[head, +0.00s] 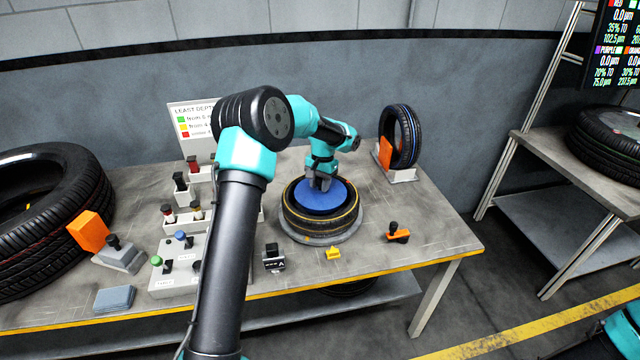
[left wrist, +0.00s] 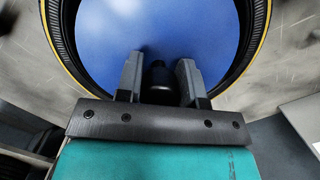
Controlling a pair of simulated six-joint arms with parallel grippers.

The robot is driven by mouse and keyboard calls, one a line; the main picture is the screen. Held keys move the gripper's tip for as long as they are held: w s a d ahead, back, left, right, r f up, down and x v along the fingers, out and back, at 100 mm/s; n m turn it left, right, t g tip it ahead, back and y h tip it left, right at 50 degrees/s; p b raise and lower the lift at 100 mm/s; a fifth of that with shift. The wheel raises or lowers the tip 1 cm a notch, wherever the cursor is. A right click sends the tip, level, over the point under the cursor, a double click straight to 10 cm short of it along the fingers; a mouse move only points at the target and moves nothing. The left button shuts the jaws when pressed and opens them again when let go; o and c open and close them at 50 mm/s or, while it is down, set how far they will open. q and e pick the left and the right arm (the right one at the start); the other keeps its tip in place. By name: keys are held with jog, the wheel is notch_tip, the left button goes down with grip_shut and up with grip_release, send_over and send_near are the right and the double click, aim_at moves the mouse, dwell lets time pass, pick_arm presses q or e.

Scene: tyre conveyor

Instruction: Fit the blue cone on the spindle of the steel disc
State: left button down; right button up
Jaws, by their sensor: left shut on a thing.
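The blue cone (head: 335,200) shows as a broad round blue top inside a small tyre with yellow lines (head: 291,218). The tyre lies flat on the steel disc (head: 318,241), whose rim shows around it on the workbench. My left gripper (head: 323,186) points down over the cone. In the left wrist view its fingers (left wrist: 160,62) are shut on a dark knob (left wrist: 158,82) at the cone's face (left wrist: 205,45). The spindle is hidden, so I cannot tell whether the cone is seated on it. My right gripper is not in view.
A small tyre (head: 407,135) stands upright in a holder behind the disc. An orange-handled tool (head: 398,236), a yellow piece (head: 333,253) and a black block (head: 273,258) lie near the disc. The bench's right end is mostly clear.

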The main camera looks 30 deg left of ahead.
aim_at(320, 189)
pick_arm(q)
jog(key=shift+f, duration=2.3)
dwell(0.8)
jog(key=c, duration=0.7)
grip_release()
jog(key=shift+o, duration=0.2)
notch_tip(320, 189, up, 17)
jog(key=w, duration=0.2)
jog(key=shift+w, duration=0.3)
jog(key=shift+r, duration=0.1)
